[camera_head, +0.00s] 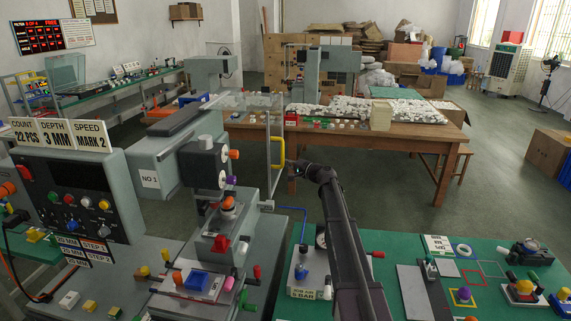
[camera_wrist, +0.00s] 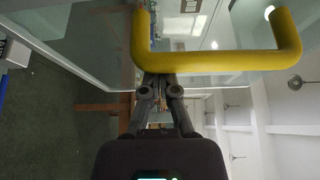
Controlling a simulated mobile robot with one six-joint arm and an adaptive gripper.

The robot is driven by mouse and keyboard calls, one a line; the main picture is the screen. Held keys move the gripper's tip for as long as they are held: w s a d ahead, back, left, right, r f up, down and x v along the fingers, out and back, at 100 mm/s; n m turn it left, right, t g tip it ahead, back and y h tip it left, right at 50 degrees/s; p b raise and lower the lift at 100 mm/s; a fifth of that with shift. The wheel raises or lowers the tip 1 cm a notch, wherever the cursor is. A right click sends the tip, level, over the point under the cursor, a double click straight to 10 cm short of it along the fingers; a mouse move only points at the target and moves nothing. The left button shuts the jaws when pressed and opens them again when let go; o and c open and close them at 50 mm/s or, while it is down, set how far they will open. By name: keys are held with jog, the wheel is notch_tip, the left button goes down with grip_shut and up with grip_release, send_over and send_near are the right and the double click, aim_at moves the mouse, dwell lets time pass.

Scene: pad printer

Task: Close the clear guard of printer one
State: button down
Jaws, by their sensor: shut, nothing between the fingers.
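Printer one (camera_head: 148,179), a grey machine marked NO 1, stands left of centre in the head view. Its clear guard (camera_head: 255,118) is a see-through pane standing out to the printer's right side, swung open. A yellow bar handle (camera_head: 282,153) is on the pane's right edge. In the wrist view the handle (camera_wrist: 215,61) spans the upper part, with the clear pane (camera_wrist: 95,50) behind it. My gripper (camera_head: 293,166) is at the handle from the right. Its fingers (camera_wrist: 159,78) are shut and empty, close against the bar; I cannot tell whether they touch it.
A control box (camera_head: 80,190) stands left of the printer. A green bench (camera_head: 380,246) with small parts and tools lies right of it, under my arm. A wooden table (camera_head: 400,137) with white pieces stands behind. Open floor (camera_head: 480,190) lies to the right.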

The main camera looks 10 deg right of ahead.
jog(key=shift+s, duration=0.1)
jog(key=s+a, duration=0.5)
jog(key=s, duration=0.7)
jog(key=s+a, duration=0.5)
jog(key=s, duration=0.7)
jog(key=shift+s+a, duration=0.15)
jog(key=shift+s, duration=0.25)
jog(key=w+d, duration=0.1)
jog(key=w, duration=0.3)
jog(key=v, duration=0.9)
jog(key=shift+s+d, duration=0.2)
jog(key=shift+d, duration=0.2)
